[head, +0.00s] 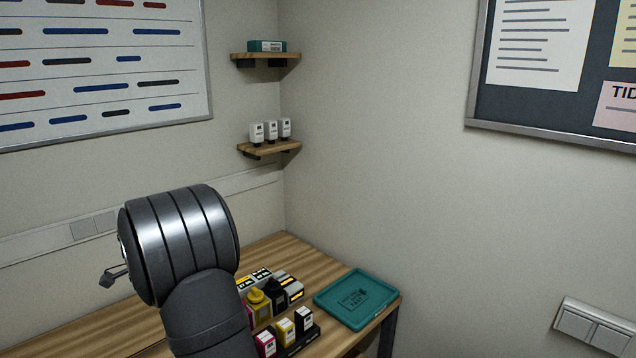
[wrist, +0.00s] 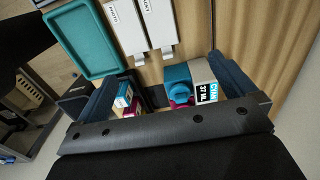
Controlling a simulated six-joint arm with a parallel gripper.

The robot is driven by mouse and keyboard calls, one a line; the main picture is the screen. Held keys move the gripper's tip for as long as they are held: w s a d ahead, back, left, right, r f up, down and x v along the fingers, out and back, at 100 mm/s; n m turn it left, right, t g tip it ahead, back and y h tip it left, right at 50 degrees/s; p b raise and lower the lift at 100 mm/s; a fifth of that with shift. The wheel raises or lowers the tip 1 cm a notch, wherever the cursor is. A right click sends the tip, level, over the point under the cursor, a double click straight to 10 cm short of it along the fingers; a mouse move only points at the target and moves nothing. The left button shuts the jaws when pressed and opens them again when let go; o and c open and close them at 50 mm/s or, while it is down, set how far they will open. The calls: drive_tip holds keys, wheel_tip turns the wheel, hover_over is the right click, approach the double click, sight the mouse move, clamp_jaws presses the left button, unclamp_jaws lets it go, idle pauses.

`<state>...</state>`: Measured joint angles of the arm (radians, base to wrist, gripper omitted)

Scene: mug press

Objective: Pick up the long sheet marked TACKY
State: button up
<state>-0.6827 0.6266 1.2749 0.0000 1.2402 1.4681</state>
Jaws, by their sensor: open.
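Two long white pieces lie side by side on the wooden table in the wrist view, a left one (wrist: 126,30) and a right one (wrist: 157,25). Neither can be made out in the head view. My gripper (wrist: 166,88) is open, its two dark fingers wide apart. The white pieces lie beyond the fingertips, apart from them. Ink bottles and cartridges show between and below the fingers; I see nothing held.
A teal tray (head: 358,299) lies at the table's right corner; it also shows in the wrist view (wrist: 84,42). Several ink bottles and boxes (head: 275,291) and small cartridges (head: 285,331) crowd the space beside it. Bare wood (wrist: 240,30) shows right of the white pieces.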

drive_tip(key=c, duration=1.4)
drive_tip(key=w+d+n, duration=0.4)
drive_tip(key=w+n, duration=0.1)
drive_tip(key=n, duration=1.3)
wheel_tip(320, 180, down, 12)
drive_tip(key=shift+d+r, duration=0.15)
drive_tip(key=shift+r, duration=0.05)
drive_tip(key=shift+d+f, duration=0.1)
drive_tip(key=shift+f, duration=2.45)
